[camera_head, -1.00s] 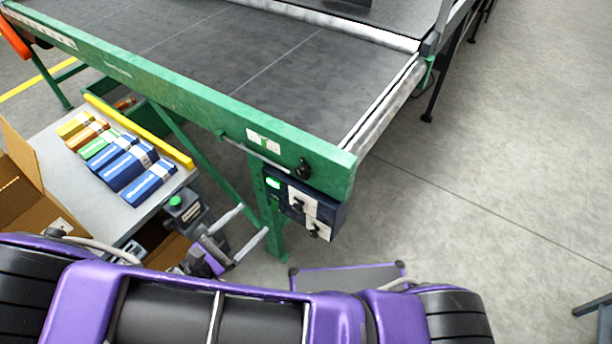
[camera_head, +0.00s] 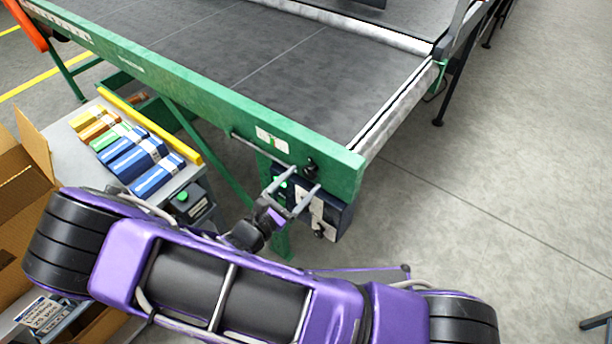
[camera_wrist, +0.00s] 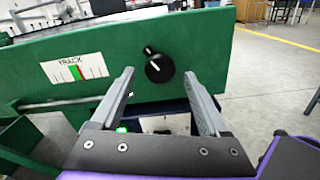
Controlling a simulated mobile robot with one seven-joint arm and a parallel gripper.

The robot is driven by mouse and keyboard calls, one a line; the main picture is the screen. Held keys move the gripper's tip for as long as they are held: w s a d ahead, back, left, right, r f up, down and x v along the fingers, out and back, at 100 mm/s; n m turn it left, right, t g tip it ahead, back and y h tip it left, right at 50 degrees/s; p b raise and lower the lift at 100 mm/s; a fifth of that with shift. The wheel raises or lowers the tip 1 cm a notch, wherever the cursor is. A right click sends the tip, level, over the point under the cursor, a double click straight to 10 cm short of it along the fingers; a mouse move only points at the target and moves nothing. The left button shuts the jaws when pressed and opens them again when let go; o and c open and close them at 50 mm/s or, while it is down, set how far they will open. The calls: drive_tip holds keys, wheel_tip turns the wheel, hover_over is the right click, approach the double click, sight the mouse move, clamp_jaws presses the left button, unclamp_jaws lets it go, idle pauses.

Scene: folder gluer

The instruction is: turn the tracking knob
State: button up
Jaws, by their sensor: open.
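The tracking knob (camera_wrist: 159,66) is a round black knob with a white pointer mark on the green end plate of the conveyor frame. A "TRACK" scale label (camera_wrist: 74,69) with a red and green band sits to its left. In the head view the knob (camera_head: 310,166) is near the frame's right end, above the control box. My gripper (camera_wrist: 160,84) is open and empty, its grey fingers spread below the knob and to either side, apart from it. The gripper also shows in the head view (camera_head: 305,180), just in front of the frame.
A dark control box (camera_head: 330,212) with switches and a green light hangs under the frame. A horizontal rod (camera_head: 258,150) runs left of the knob. At left stand a table with several coloured boxes (camera_head: 135,158) and an open cardboard box (camera_head: 35,150).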

drive_tip(key=shift+x, duration=1.3)
clamp_jaws()
